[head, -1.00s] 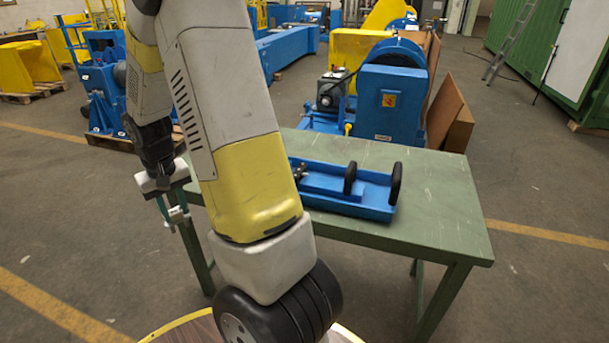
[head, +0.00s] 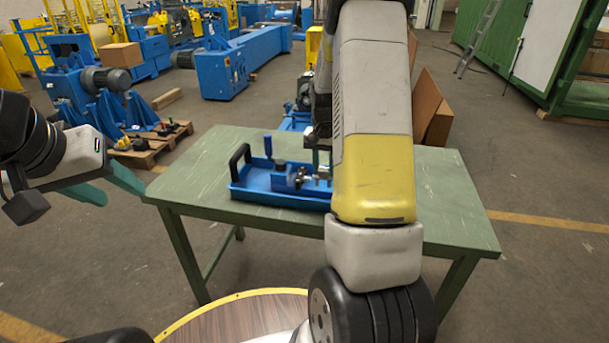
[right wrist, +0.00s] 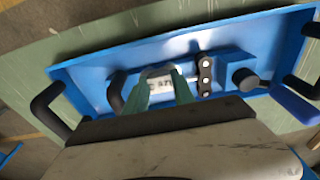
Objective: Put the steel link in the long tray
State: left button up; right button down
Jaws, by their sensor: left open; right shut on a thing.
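The long tray (head: 262,194) is blue with black handles and lies on the green table; it also fills much of the right wrist view (right wrist: 90,85). My right gripper (right wrist: 162,88) is shut on a pale silver lettered piece, which I take as the steel link (right wrist: 158,74). The piece shows between the teal fingers over the tray's inside; whether it touches the floor of the tray, I cannot tell. In the head view my right arm hides the tray's right part and most of that gripper. My left gripper (head: 112,184) is open and empty, left of the table.
The green table (head: 200,165) is bare left of the tray. A pallet (head: 160,145) lies behind it.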

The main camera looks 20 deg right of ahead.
aim_at(322, 178)
jog(key=shift+a+f, duration=0.1)
jog(key=shift+f, duration=3.1)
jog(key=shift+f, duration=0.1)
jog(key=c, duration=1.1)
grip_release()
jog(key=shift+o, duration=0.2)
jog(key=s+a+r+n+t+y, duration=0.1)
jog(key=s+a+r, duration=0.2)
jog(key=r, duration=0.7)
jog(key=s+a+r+n, duration=0.1)
jog(key=s+a+r, duration=0.2)
jog(key=r, duration=0.7)
jog(key=s+a+r+n+t, duration=0.1)
jog(key=s+a+r, duration=0.2)
jog(key=s, duration=0.3)
jog(key=s+a+r+n+t+y, duration=0.1)
jog(key=s+a+r+n, duration=0.1)
jog(key=s, duration=0.5)
jog(key=s+a+r+n+t+y, duration=0.1)
jog(key=s+a+r+n+t, duration=0.1)
jog(key=s+a+r, duration=0.2)
jog(key=s+a, duration=0.1)
jog(key=s, duration=0.2)
jog(key=shift+a, duration=0.4)
